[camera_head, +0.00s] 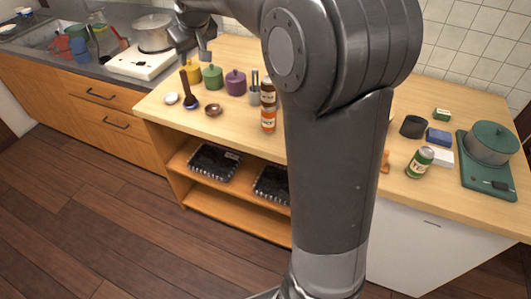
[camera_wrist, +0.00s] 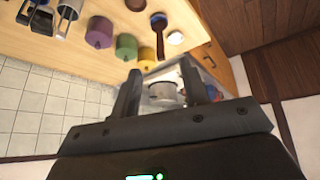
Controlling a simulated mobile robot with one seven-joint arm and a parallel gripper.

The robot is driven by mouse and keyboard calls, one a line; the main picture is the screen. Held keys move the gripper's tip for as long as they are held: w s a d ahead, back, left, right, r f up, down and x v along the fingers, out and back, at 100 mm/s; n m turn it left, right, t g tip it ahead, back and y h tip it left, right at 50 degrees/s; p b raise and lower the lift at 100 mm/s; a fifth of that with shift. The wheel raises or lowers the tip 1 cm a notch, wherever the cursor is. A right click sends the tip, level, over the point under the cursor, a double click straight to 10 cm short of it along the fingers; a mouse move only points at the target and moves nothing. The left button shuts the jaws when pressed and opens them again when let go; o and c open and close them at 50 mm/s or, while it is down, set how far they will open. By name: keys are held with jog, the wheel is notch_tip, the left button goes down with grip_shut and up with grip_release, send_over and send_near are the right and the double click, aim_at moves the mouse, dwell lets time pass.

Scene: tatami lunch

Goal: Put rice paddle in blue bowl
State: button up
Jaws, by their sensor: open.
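My gripper (camera_head: 203,52) is open and empty, above the far left part of the wooden counter. Its two fingers (camera_wrist: 160,92) frame a distant pot in the wrist view, with nothing held between them. A small dark blue round thing (camera_head: 191,105), perhaps the blue bowl, stands on the counter below my gripper. A brown stick-like piece (camera_head: 184,79) rises from it; I cannot tell whether this is the rice paddle. In the wrist view the blue thing (camera_wrist: 159,19) and brown piece (camera_wrist: 160,48) also show, apart from the fingers. No other clear rice paddle is visible.
Green (camera_head: 212,77), purple (camera_head: 235,82) and yellow lidded pots stand behind. A brown bowl (camera_head: 213,110), a white round item (camera_head: 171,98) and bottles (camera_head: 268,108) are close by. A steel pot (camera_head: 152,32) stands at the left. My arm hides the counter's middle.

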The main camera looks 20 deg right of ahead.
jog(key=s+d+r+m+h, duration=0.1)
jog(key=s+d, duration=0.1)
jog(key=s, duration=0.9)
jog(key=s+d+m, duration=0.1)
jog(key=s+d, duration=0.1)
jog(key=s, duration=0.9)
jog(key=s+d+f+m, duration=0.1)
jog(key=s+f, duration=0.2)
jog(key=s, duration=0.4)
jog(key=s+d+f, duration=0.1)
jog(key=s+f, duration=0.2)
jog(key=s, duration=0.4)
jog(key=shift+s+d+m, duration=0.15)
jog(key=shift+s+m, duration=0.15)
jog(key=shift+m, duration=0.1)
